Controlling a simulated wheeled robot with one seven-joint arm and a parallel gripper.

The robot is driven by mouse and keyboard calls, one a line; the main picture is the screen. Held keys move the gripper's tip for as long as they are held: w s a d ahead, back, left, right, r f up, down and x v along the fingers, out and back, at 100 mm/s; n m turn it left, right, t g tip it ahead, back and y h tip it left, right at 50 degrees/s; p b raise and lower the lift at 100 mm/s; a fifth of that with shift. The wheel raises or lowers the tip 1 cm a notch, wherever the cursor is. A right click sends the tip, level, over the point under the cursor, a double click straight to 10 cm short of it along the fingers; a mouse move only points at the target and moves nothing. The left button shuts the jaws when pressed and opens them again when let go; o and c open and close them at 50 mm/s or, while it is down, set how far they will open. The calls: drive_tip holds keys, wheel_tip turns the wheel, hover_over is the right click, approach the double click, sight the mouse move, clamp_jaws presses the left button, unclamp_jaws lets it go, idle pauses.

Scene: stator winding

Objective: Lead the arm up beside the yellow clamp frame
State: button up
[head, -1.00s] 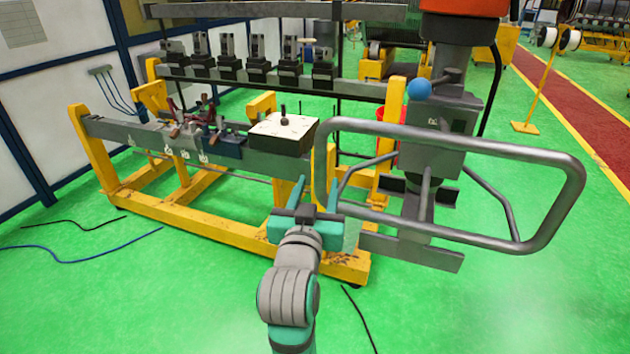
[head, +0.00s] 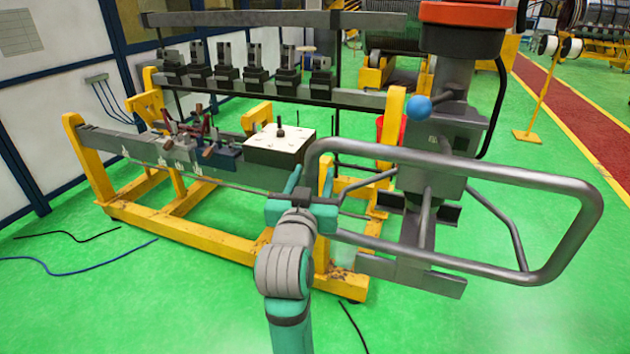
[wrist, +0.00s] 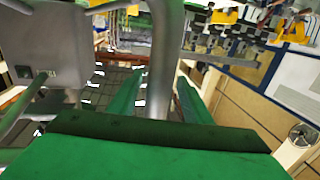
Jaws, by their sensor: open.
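The yellow clamp frame (head: 210,225) stands on the green floor at left and centre in the head view. It carries a long grey beam (head: 130,147) with clamps on it and a white-topped block (head: 279,140) near its right end. My gripper (head: 300,182) is at the right end of the frame, in front of the block in the picture, and its fingers are partly hidden. In the wrist view my gripper's two green fingers (wrist: 155,95) stand apart with nothing seen held between them.
A bent grey tube handle (head: 590,205) sticks out close on the right of my gripper, joined to a grey machine column (head: 435,150) with a blue ball knob (head: 419,108). A rear rack (head: 350,98) holds several dark clamps. Cables lie on the floor at left. Open green floor lies at front right.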

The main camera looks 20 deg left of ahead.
drive_tip(key=shift+w+d, duration=0.1)
drive_tip(key=shift+w, duration=0.35)
drive_tip(key=shift+s, duration=0.15)
drive_tip(key=shift+c, duration=1.1)
drive_tip(key=shift+d, duration=0.15)
clamp_jaws()
drive_tip(key=shift+a, duration=0.25)
drive_tip(key=shift+d, duration=0.1)
drive_tip(key=shift+c, duration=2.4)
unclamp_jaws()
clamp_jaws()
